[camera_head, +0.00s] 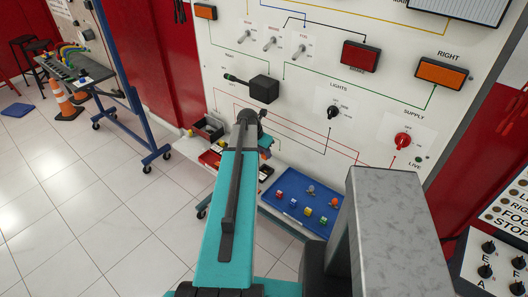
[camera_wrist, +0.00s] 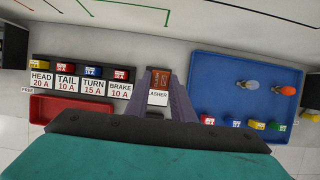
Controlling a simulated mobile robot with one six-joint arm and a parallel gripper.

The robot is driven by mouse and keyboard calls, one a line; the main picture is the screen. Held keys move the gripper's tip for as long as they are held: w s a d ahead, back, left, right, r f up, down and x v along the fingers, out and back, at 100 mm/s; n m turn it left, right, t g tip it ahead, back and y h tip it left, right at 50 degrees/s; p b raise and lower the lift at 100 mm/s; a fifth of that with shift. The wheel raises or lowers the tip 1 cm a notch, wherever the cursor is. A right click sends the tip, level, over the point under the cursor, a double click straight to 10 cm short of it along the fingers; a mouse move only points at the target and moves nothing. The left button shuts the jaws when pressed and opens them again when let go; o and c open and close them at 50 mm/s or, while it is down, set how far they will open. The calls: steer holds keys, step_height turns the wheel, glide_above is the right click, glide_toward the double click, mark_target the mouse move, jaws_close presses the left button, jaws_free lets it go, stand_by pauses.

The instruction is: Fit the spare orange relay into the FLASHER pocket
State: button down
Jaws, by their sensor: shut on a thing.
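The orange-brown relay (camera_wrist: 159,79) is between the fingers of my gripper (camera_wrist: 162,82) in the wrist view. The gripper is shut on it. The relay is directly beyond a white label, partly covered, reading "LASHER" (camera_wrist: 158,98), at the FLASHER place on the ledge. The fingers hide the sides of the pocket, and I cannot tell whether the relay is inside it or just above it. In the head view my arm hides the relay, the pocket and the fingertips.
Left of my gripper is a fuse row (camera_wrist: 80,74) with labels HEAD, TAIL, TURN and BRAKE, and a red tray (camera_wrist: 45,106). Right is a blue tray (camera_wrist: 225,62) with two bulbs and several small coloured fuses. The white panel (camera_head: 300,105) rises behind.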

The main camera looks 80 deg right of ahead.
steer(key=shift+f+b, duration=1.45)
steer(key=shift+f, duration=1.4)
steer(key=shift+f, duration=1.25)
stand_by(1.1)
steer(key=c, duration=1)
jaws_free()
steer(key=shift+r, duration=0.1)
steer(key=shift+r+p, duration=2.25)
steer(key=shift+r, duration=1.7)
